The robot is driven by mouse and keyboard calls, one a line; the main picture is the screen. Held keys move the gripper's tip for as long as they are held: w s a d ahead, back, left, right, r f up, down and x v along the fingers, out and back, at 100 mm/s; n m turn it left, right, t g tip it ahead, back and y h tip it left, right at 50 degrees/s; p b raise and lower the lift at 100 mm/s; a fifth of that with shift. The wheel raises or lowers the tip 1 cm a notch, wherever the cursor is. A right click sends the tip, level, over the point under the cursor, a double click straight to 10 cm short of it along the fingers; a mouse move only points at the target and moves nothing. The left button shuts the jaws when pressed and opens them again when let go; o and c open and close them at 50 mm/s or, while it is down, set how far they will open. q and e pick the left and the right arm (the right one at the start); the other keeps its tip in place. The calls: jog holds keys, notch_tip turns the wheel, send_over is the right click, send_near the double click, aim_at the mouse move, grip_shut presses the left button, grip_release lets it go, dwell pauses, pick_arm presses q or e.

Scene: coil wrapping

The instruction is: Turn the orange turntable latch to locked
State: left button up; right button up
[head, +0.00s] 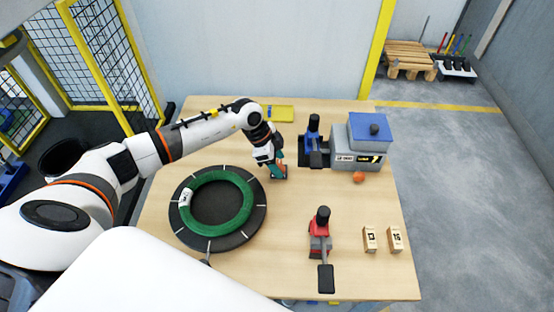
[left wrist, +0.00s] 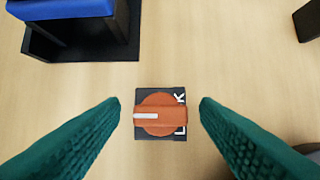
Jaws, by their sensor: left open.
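The orange latch knob (left wrist: 160,123) shows in the left wrist view, round with a raised bar across it. The bar lies left to right, with a white mark (left wrist: 146,116) on its left half. It sits on a small dark square plate (left wrist: 141,92) with white lettering, partly covered by the knob, at its right side. My left gripper (left wrist: 160,106) is open, its teal fingers on either side of the knob and apart from it. In the head view my left gripper (head: 277,168) points down at the table and hides the knob. My right gripper is not in view.
A black turntable (head: 257,216) with a green coil (head: 190,228) lies left of my gripper. A red clamp (head: 319,227) and two wooden blocks (head: 370,240) are nearer.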

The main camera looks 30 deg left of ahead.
pick_arm(q)
jog(key=c, duration=1)
